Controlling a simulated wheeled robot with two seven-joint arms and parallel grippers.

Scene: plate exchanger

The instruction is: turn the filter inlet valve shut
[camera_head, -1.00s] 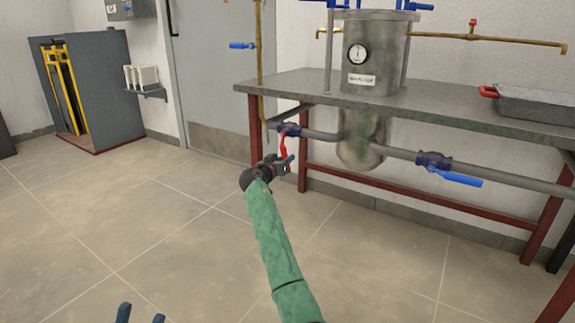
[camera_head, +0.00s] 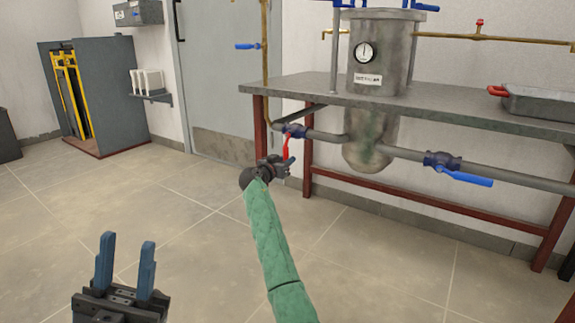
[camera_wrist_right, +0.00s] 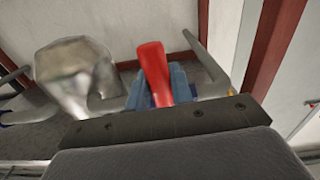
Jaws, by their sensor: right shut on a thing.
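The filter inlet valve (camera_head: 295,131) is a dark blue body on the grey pipe left of the filter vessel (camera_head: 377,70). Its red lever (camera_head: 286,148) hangs roughly straight down from the body, across the pipe's run. My right gripper (camera_head: 284,163) is shut on the lower part of this lever. In the right wrist view the red lever (camera_wrist_right: 153,70) stands between the blue fingers (camera_wrist_right: 155,88), which partly hide it. My left gripper (camera_head: 127,247) is open and empty at the lower left, far from the valve.
A second valve with a blue lever (camera_head: 464,178) sits on the pipe right of the vessel. The steel table (camera_head: 440,112) with red legs stands over the pipes. A grey tray (camera_head: 540,104) rests on it. The tiled floor at left is clear.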

